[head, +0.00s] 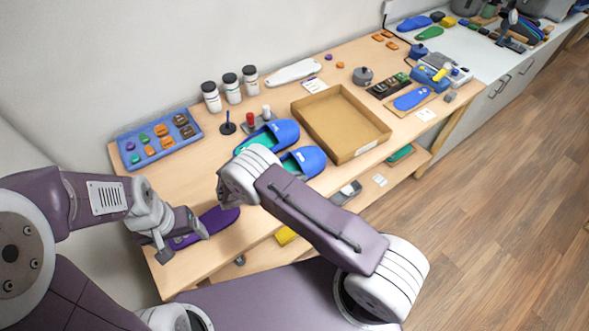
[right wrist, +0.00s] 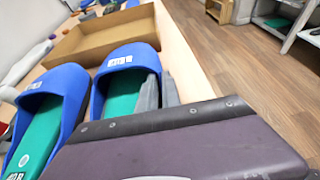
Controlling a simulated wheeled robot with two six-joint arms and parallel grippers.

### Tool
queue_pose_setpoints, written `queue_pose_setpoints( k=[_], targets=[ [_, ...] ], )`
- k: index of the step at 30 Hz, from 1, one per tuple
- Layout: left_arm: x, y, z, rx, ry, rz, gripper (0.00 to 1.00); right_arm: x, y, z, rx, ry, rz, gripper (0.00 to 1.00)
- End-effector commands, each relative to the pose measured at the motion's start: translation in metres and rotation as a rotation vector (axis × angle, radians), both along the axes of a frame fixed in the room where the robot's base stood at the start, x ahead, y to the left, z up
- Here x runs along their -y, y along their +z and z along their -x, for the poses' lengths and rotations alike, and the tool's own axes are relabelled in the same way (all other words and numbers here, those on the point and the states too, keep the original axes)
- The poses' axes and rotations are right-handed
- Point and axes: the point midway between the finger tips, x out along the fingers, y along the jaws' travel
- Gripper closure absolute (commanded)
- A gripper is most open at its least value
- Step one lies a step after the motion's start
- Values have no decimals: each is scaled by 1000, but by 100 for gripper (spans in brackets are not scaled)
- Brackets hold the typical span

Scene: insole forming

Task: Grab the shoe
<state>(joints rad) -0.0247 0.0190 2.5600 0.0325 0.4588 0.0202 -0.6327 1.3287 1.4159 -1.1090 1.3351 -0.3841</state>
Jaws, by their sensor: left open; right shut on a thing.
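Two blue slip-on shoes with green insoles lie side by side on the table in the head view: the far shoe (head: 283,132) and the near shoe (head: 312,158). The right wrist view shows them as the left shoe (right wrist: 65,82) and the right shoe (right wrist: 128,58). My right gripper (right wrist: 160,93) is shut on the side wall of the right shoe; its grey fingers show at the opening. In the head view my right arm hides this gripper. My left gripper (head: 180,238) is open, low over a purple insole (head: 220,218) at the table's near left.
An open cardboard box (head: 335,118) stands just behind the shoes. A blue tray (head: 160,140) with small pieces is at the back left, near white jars (head: 231,88). A red-topped bottle (head: 250,119) stands close to the shoes. A shelf runs below the table's front edge.

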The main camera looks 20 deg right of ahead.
Motion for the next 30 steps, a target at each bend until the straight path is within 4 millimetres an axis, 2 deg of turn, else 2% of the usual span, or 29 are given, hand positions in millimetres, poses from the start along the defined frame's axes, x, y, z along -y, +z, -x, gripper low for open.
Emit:
queue_pose_setpoints(
  k=[11, 17, 21, 30],
  targets=[
    [0, -1, 0, 0, 0, 0, 21, 0, 4, 0, 2, -1, 0, 100],
    [0, -4, 0, 0, 0, 0, 21, 0, 22, 0, 3, 0, -1, 100],
    [0, -8, 0, 0, 0, 0, 21, 1, 43, 1, 2, 0, 0, 100],
    [0, -9, 0, 0, 0, 0, 21, 27, 65, 28, 1, 0, 2, 100]
  ],
)
